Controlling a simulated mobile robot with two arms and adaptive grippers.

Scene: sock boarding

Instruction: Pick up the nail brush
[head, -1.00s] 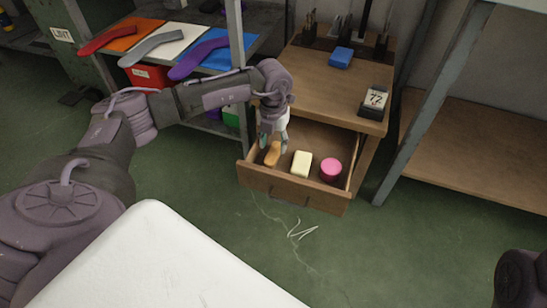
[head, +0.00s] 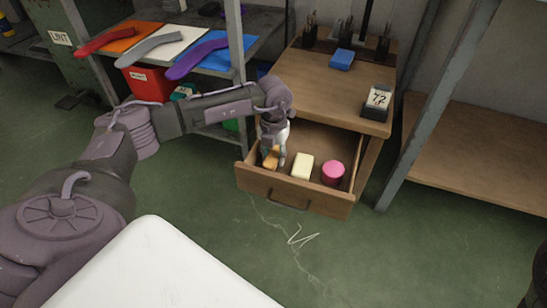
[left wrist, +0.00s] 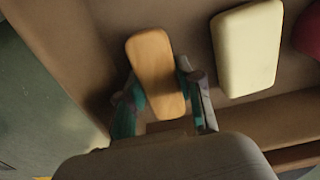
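The nail brush, with a tan wooden back (left wrist: 155,70), lies in the open drawer (head: 295,193), near its left side. In the head view, only part of the brush (head: 270,163) shows behind my left gripper (head: 272,158). In the left wrist view, the two teal-padded fingers of the left gripper (left wrist: 160,92) stand on either side of the brush, open around its near half. The right finger is very close to the brush or touching it; a small gap shows on the left. The brush rests in the drawer.
A cream soap-like block (head: 303,166) and a pink round container (head: 332,173) lie right of the brush in the drawer. The wooden cabinet top (head: 325,88) overhangs behind. A grey shelf post (head: 236,60) stands left.

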